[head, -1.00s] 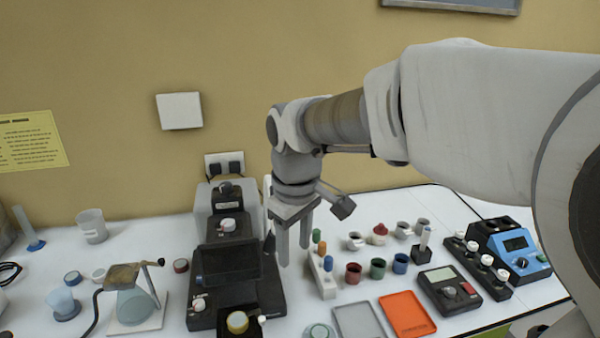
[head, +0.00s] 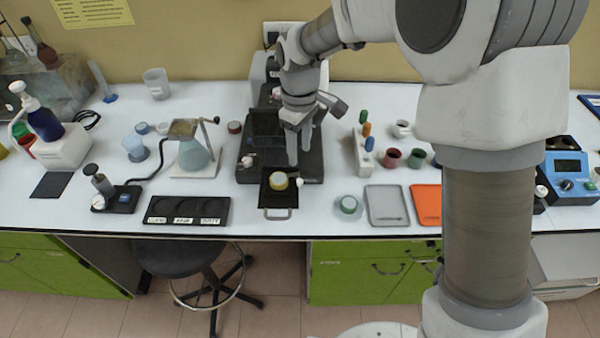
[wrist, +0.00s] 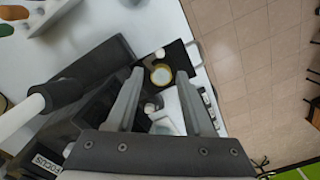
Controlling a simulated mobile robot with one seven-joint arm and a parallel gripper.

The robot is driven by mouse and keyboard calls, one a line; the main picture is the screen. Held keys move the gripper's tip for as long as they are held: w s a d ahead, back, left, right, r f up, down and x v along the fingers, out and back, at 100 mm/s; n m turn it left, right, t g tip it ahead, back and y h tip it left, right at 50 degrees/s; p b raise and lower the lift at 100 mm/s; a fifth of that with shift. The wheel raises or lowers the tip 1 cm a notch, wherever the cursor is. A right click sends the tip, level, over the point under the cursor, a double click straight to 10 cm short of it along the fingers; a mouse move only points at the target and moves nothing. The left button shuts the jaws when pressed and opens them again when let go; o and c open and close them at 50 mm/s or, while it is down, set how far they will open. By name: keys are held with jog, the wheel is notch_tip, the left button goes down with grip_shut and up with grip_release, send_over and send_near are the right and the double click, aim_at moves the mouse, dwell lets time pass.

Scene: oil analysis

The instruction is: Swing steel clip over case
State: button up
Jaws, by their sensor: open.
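A round yellow-rimmed case (head: 278,181) with a pale top sits on a black tray with a handle (head: 278,214) in front of the dark instrument (head: 246,165). It also shows in the wrist view (wrist: 161,75), beyond my fingertips. A small pale knob-ended part (head: 300,183) is at its right; I cannot tell whether this is the steel clip. My gripper (head: 298,150) is open and empty above the front of the instrument, behind the case in the head view. In the wrist view its two fingers (wrist: 160,92) point toward the case without touching it.
A small rack with coloured handles (head: 362,150) stands right of the gripper. A black three-part tray (head: 187,221), a grey tray (head: 372,219) and an orange tray (head: 428,205) lie near the front edge. A flask on a stand (head: 193,155) is left of the instrument.

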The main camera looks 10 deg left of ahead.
aim_at(300, 180)
notch_tip(300, 180, down, 10)
jog(key=shift+r+p, duration=0.25)
jog(key=shift+p, duration=0.05)
grip_shut()
